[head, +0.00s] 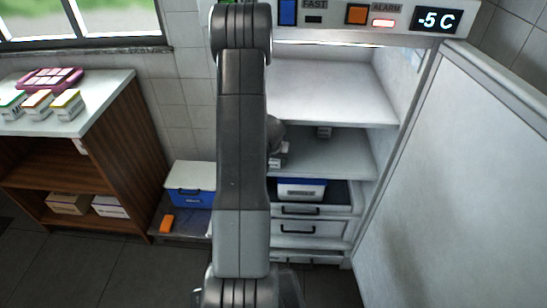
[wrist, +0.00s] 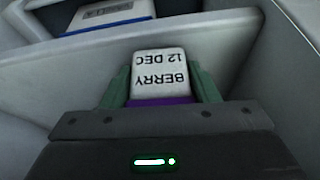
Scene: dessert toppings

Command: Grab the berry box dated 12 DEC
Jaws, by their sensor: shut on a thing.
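The berry box (wrist: 160,65) shows in the wrist view as a white top with "BERRY 12 DEC" printed upside down, and purple below it. My gripper (wrist: 160,85) is shut on it, with one green finger on each side. The lower part of the box is hidden by the gripper body. In the head view my arm hides most of the gripper, and a small white labelled thing (head: 279,159) shows beside the arm inside the open freezer.
The freezer (head: 330,90) stands open with its door (head: 460,170) at the right; its display reads -5 C. Several small boxes (head: 38,103) stand on the left counter (head: 100,95).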

